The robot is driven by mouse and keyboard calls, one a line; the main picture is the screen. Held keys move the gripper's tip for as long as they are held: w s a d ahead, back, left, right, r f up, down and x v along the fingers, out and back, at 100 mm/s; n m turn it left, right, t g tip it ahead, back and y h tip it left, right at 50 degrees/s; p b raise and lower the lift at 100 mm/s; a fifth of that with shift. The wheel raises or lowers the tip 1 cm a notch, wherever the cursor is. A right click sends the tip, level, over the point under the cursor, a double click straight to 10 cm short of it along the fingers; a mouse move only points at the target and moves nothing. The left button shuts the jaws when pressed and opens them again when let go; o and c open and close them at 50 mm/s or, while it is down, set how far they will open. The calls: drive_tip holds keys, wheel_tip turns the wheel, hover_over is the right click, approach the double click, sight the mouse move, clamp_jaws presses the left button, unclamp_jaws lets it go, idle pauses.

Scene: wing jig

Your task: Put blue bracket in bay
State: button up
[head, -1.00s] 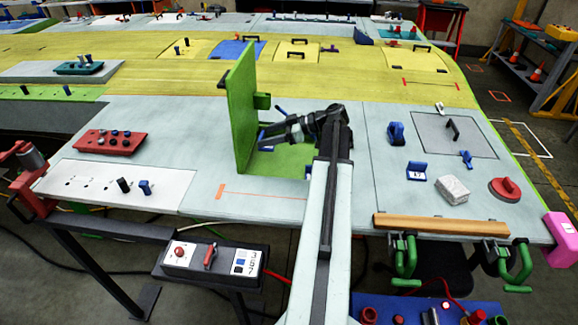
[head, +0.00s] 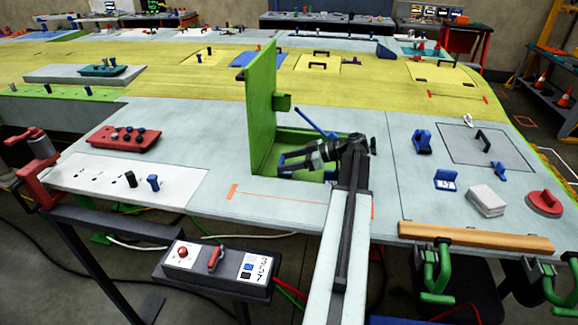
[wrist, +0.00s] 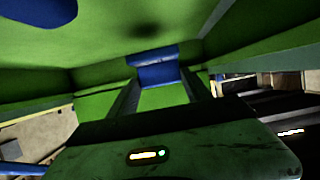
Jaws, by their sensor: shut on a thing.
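The bay (head: 300,140) is a green-walled recess in the pale wing panel, with its green lid (head: 262,110) standing upright on the left side. My gripper (head: 283,162) is at the bay, low and near the lid. It is shut on the blue bracket (wrist: 157,66), which shows between the fingers in the wrist view, with green surfaces around it. In the head view only a little blue shows by the fingertips, and my arm covers part of the bay. I cannot tell if the bracket touches the bay floor.
A blue rod (head: 316,123) slants up beside the bay. A red tray (head: 125,137) and a white plate (head: 120,180) lie left. A blue clamp (head: 422,141), white block (head: 486,200) and red disc (head: 545,202) lie right. A wooden bar (head: 475,237) runs along the front edge.

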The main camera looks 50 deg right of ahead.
drive_tip(key=shift+f+b, duration=0.55)
drive_tip(key=shift+b, duration=0.05)
drive_tip(key=o, duration=1.4)
drive_tip(key=shift+r+p, duration=0.9)
drive_tip(key=shift+p, duration=0.05)
drive_tip(key=p+v, duration=0.4)
drive_tip(key=v, duration=0.7)
drive_tip(key=shift+s+d, duration=0.25)
drive_tip(key=shift+s, duration=0.1)
